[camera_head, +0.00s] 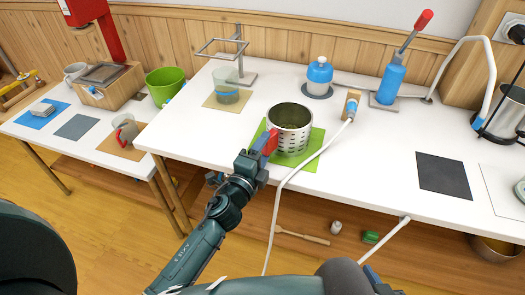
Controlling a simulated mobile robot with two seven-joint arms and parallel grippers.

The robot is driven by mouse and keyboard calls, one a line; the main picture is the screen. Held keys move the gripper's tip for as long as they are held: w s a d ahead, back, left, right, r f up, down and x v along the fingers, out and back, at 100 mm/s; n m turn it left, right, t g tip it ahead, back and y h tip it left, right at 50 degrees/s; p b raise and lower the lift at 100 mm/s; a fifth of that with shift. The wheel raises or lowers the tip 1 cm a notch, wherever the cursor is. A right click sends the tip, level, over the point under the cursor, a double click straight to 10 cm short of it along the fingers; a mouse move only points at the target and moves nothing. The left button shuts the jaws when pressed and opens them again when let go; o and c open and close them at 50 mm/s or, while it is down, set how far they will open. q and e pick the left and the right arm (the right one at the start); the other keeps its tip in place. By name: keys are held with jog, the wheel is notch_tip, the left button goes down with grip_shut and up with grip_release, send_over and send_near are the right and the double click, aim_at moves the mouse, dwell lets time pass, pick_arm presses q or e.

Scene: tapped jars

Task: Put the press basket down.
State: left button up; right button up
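The press basket (290,137) is a perforated metal cylinder, upright, with dark greenish contents showing in its open top. It is over the green mat (311,163); whether its base touches the mat is hard to tell. My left gripper (269,143) comes in from the lower left, its red fingertip against the basket's left front side. It appears shut on the basket there, though the far finger is hidden. A dark and blue part at the bottom edge may be my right gripper (378,284); its fingers cannot be made out.
A white hose (305,164) runs just right of the basket to a blue-tipped nozzle (351,105). A dark mat (443,176) lies bare at right.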

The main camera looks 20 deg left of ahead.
pick_arm(q)
jog(key=o, duration=0.3)
jog(key=shift+o, duration=0.2)
jog(key=shift+r, duration=0.3)
jog(key=s+a+b, duration=0.1)
jog(key=s+a, duration=0.1)
jog(key=s, duration=0.9)
jog(key=s+d+f+n+g+h, duration=0.2)
jog(key=s+d+f+n+g, duration=0.2)
jog(key=s+n, duration=0.7)
notch_tip(320, 180, down, 4)
jog(key=n+g, duration=0.2)
jog(key=n, duration=0.4)
jog(key=shift+f+n, duration=0.15)
jog(key=shift+n, duration=0.25)
